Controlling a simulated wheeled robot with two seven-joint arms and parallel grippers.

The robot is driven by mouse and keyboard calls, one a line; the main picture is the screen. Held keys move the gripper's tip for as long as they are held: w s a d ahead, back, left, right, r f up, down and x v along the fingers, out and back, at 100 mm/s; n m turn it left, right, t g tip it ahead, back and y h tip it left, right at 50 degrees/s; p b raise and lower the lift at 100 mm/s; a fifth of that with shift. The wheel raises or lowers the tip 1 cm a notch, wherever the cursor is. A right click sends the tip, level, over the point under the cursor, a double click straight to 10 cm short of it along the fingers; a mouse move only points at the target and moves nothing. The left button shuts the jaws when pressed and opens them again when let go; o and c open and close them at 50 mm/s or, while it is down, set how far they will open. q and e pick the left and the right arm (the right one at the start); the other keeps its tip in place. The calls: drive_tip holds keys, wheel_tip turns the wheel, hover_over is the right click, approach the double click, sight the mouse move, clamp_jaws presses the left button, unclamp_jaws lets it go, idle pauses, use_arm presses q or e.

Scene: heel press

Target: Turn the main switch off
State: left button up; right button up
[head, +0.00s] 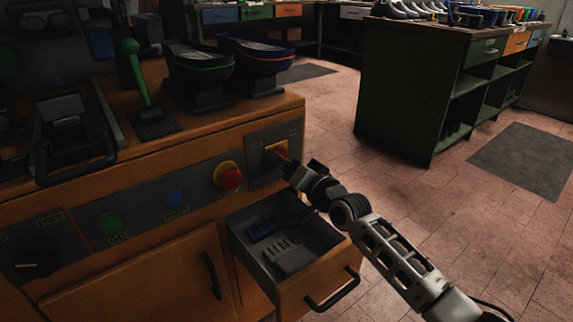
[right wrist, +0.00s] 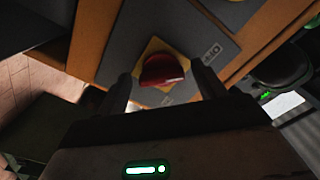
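The main switch (head: 277,149) is a red knob on a yellow plate, on a grey panel at the right end of the orange machine's front. In the right wrist view, the red knob (right wrist: 163,70) sits between the two fingertips of my right gripper (right wrist: 161,74). The fingers stand apart with gaps to the knob on both sides, so the gripper is open. In the head view, my right gripper (head: 291,168) is just in front of the switch and partly covers it. My left gripper is out of view.
A red mushroom button on a yellow collar (head: 228,177) sits left of the switch. Below my right gripper, an open drawer (head: 318,291) juts out. Blue (head: 173,198) and green (head: 109,224) buttons and a green lever (head: 138,75) are further left.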

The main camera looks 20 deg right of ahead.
drive_tip(key=shift+s, duration=0.1)
drive_tip(key=p+v, duration=0.3)
drive_tip(key=v, duration=1.2)
drive_tip(key=shift+s, duration=0.35)
drive_tip(key=shift+d, duration=0.15)
